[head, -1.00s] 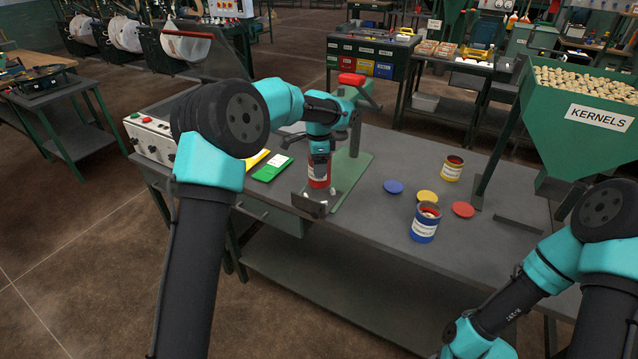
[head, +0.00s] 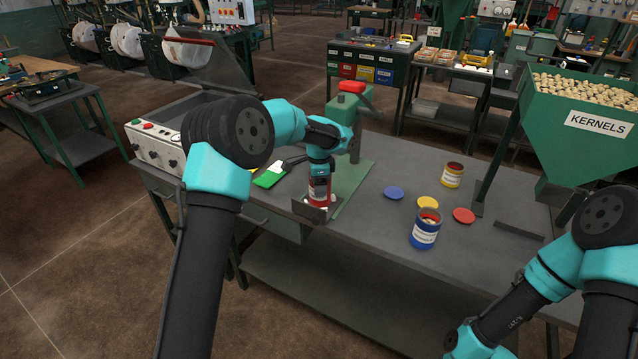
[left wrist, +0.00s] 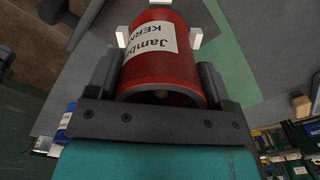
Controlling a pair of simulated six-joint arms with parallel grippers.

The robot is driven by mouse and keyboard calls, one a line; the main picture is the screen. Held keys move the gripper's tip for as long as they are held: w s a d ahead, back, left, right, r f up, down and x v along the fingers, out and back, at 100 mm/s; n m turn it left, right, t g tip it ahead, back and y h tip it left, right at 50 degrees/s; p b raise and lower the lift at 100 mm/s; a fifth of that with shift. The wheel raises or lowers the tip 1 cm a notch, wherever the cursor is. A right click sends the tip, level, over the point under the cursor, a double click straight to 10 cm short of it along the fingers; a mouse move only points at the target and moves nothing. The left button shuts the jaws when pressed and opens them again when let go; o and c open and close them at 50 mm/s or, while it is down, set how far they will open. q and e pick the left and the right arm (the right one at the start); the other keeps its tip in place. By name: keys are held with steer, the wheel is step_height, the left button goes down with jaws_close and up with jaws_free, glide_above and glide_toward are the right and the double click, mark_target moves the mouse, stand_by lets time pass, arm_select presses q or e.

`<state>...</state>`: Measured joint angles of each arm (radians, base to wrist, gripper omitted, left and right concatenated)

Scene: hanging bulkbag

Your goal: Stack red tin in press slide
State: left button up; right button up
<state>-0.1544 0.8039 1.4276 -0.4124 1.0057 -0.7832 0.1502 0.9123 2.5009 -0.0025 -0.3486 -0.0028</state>
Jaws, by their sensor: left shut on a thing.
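My left gripper (head: 319,183) is shut on the red tin (head: 320,194), which has a white label. It holds the tin roughly upright at the slide (head: 310,211), a dark plate at the front of the green press (head: 350,140). In the left wrist view the red tin (left wrist: 165,68) sits between the fingers, with pale blocks (left wrist: 195,38) around its far end. I cannot tell if its bottom rests on the slide. The press has a red handle top (head: 352,87). My right arm shows at lower right; its gripper is outside the picture.
On the bench, right of the press, are a blue tin (head: 425,230), a yellow tin (head: 452,175), and blue (head: 394,192), yellow (head: 428,202) and red (head: 464,215) lids. The kernels hopper (head: 585,125) stands at right. A control box (head: 155,142) is at left.

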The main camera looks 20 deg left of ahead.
arm_select(q)
steer(key=shift+f, duration=0.3)
steer(key=o, duration=1)
step_height(320, 180, up, 8)
steer(key=shift+r, duration=0.1)
stand_by(0.4)
